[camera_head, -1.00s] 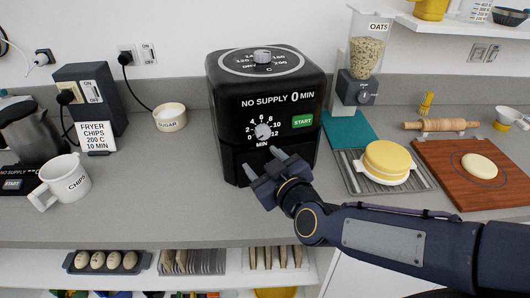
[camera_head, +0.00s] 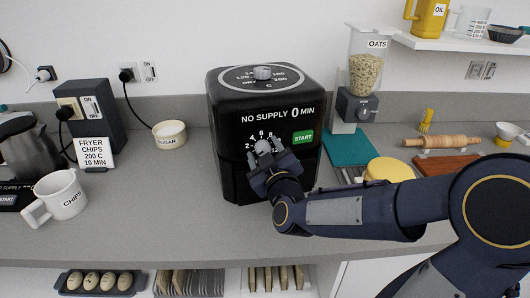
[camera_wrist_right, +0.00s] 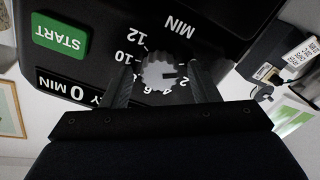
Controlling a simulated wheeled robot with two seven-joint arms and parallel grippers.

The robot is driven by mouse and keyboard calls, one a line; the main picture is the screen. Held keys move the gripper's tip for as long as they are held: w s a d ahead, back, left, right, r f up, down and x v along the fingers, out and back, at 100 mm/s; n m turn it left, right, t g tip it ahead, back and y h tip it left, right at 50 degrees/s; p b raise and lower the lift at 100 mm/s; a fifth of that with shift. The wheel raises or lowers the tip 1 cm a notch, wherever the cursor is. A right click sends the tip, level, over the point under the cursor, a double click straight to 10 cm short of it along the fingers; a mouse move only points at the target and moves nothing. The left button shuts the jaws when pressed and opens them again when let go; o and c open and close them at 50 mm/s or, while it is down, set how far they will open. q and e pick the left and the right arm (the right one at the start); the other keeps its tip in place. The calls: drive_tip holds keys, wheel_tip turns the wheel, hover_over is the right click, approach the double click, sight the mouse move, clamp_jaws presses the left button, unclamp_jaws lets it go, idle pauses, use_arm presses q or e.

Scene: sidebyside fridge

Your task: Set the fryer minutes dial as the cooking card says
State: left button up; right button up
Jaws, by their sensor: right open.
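The black fryer (camera_head: 230,170) stands on the counter, its display reading "NO SUPPLY 0 MIN". Its grey minutes dial (camera_head: 263,147) sits on the front, with numbers around it. The cooking card (camera_head: 95,152) at the left reads "FRYER CHIPS 200 C 10 MIN". My right gripper (camera_head: 264,158) is at the dial. In the right wrist view the open fingers of the gripper (camera_wrist_right: 162,82) are on either side of the dial (camera_wrist_right: 160,72), with small gaps visible. A temperature dial (camera_head: 263,73) is on top of the fryer. My left gripper is not in view.
A green START button (camera_head: 303,137) is right of the dial. A socket box with switch (camera_head: 97,112) stands behind the card. The counter before the fryer is clear.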

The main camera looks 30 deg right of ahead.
drive_tip(key=c, duration=1)
